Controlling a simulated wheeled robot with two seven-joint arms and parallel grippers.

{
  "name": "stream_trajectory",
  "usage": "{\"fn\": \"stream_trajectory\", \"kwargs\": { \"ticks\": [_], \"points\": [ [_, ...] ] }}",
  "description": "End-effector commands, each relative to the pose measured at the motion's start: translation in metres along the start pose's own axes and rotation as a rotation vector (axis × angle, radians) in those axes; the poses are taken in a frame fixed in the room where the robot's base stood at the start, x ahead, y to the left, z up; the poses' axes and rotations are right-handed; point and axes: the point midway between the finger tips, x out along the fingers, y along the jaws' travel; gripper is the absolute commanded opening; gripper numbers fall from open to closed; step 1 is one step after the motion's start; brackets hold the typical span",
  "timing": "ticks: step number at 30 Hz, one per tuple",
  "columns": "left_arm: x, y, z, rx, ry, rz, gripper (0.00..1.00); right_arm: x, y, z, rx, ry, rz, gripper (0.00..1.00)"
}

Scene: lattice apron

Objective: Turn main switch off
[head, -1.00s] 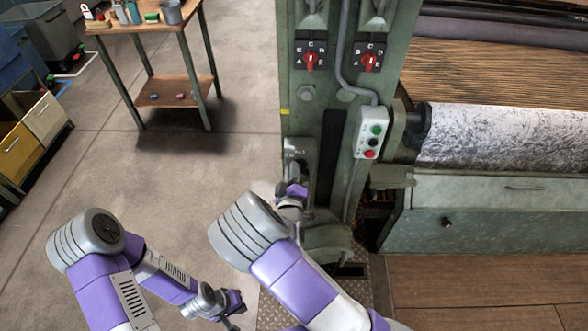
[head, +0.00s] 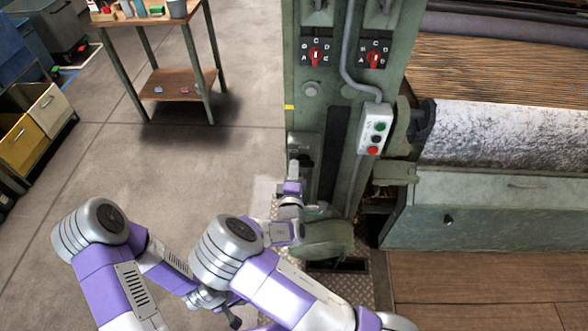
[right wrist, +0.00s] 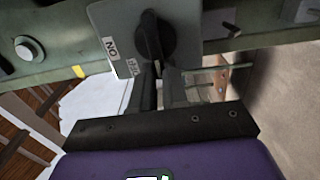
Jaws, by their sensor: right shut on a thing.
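The main switch shows in the right wrist view as a black rotary knob (right wrist: 153,38) on a grey metal plate (right wrist: 108,18). An "ON" label (right wrist: 111,46) sits at the plate's edge, with a second, hard-to-read label (right wrist: 132,67) beside it. My right gripper (right wrist: 160,84) is shut on the knob's near end. In the head view the right gripper (head: 293,172) is at the switch plate (head: 303,145), low on the green machine column, and hides the knob. My left gripper (head: 234,320) is low in the head view, partly behind my right arm; its jaw opening is unclear.
Above the switch, the column (head: 300,108) carries two red selector knobs (head: 316,57) and a white push-button box (head: 373,130). A large roller (head: 490,135) lies to the right. A wooden table (head: 150,22) stands back left.

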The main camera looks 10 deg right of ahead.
Motion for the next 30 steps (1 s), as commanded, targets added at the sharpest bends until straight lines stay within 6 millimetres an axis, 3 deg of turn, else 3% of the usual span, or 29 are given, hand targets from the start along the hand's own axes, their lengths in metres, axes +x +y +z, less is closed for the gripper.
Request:
{"fn": "stream_trajectory", "kwargs": {
  "ticks": [14, 15, 19, 30],
  "points": [
    [0.0, 0.0, 0.0, 0.0, 0.0, 0.0, 0.0, -0.0006, -0.002, 0.0014, -0.018, -0.003, -0.005, 0.0],
    [0.0, 0.0, 0.0, 0.0, 0.0, 0.0, 0.0, -0.0006, -0.002, 0.0015, -0.018, -0.003, -0.005, 0.2],
    [0.0, 0.0, 0.0, 0.0, 0.0, 0.0, 0.0, -0.0004, -0.0016, 0.0011, -0.016, -0.002, -0.004, 0.39],
    [-0.0013, 0.0005, 0.0001, 0.0, 0.0, 0.0, 0.0, -0.0073, -0.0007, 0.0001, -0.014, 0.0, -0.003, 0.39]
  ]
}}
